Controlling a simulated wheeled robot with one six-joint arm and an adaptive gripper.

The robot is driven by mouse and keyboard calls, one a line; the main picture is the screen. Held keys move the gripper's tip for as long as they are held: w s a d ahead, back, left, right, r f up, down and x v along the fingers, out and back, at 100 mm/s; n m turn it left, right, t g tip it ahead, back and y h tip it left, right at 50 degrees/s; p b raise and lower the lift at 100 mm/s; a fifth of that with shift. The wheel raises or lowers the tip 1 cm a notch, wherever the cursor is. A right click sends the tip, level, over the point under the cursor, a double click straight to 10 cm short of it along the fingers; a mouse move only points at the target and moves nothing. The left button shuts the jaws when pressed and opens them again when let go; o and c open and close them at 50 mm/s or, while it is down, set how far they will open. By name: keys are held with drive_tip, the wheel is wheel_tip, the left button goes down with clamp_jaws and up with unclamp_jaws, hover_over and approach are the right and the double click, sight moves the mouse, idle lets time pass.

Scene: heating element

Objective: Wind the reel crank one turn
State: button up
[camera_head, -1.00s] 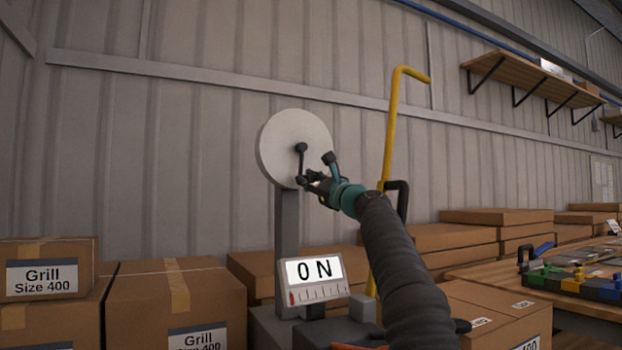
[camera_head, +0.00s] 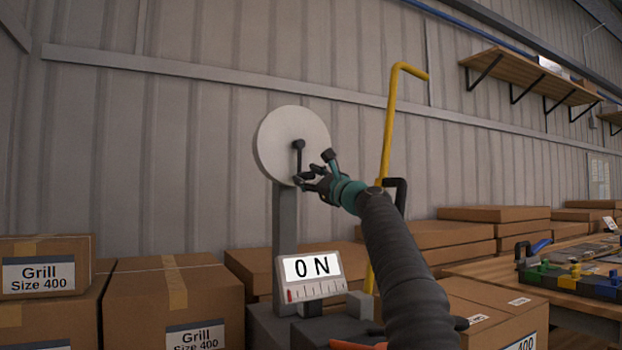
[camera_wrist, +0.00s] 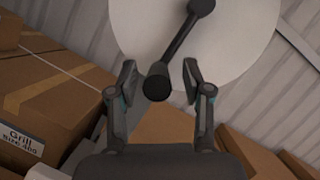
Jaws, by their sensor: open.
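The reel is a pale round disc (camera_head: 285,138) on a grey post (camera_head: 284,225); it also fills the top of the wrist view (camera_wrist: 235,40). Its dark crank (camera_head: 298,158) runs from the disc's hub downward in the head view. In the wrist view the crank's handle knob (camera_wrist: 157,84) sits between my two open fingers, nearer the left one, with a gap to the right one. My gripper (camera_head: 308,178) is open at the lower right edge of the disc; it also shows in the wrist view (camera_wrist: 160,80). The handle end is partly hidden by my fingers in the head view.
Cardboard boxes (camera_head: 175,300) stand at left, with more boxes and a workbench (camera_head: 560,283) at right.

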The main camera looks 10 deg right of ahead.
drive_tip(key=v, duration=1.2)
idle(0.6)
